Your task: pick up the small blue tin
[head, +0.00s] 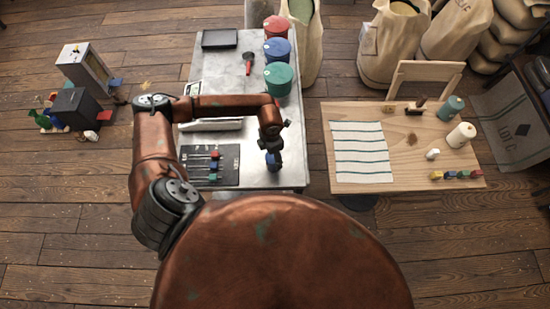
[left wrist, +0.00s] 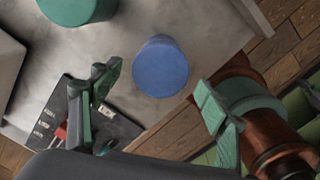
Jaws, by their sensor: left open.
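The small blue tin (head: 273,163) stands near the right front edge of the metal table, partly hidden under my left gripper (head: 270,143) in the head view. In the left wrist view the round blue tin (left wrist: 160,66) shows whole, just beyond and between the tips of my open left gripper (left wrist: 158,80). No finger is seen touching it, and nothing is in the jaws. I cannot tell the exact height of the fingers above it. My right gripper is not in view.
Larger red (head: 277,27), blue (head: 277,50) and teal (head: 278,79) tins stand along the table's right side. A wooden table (head: 400,165) stands to the right across a gap.

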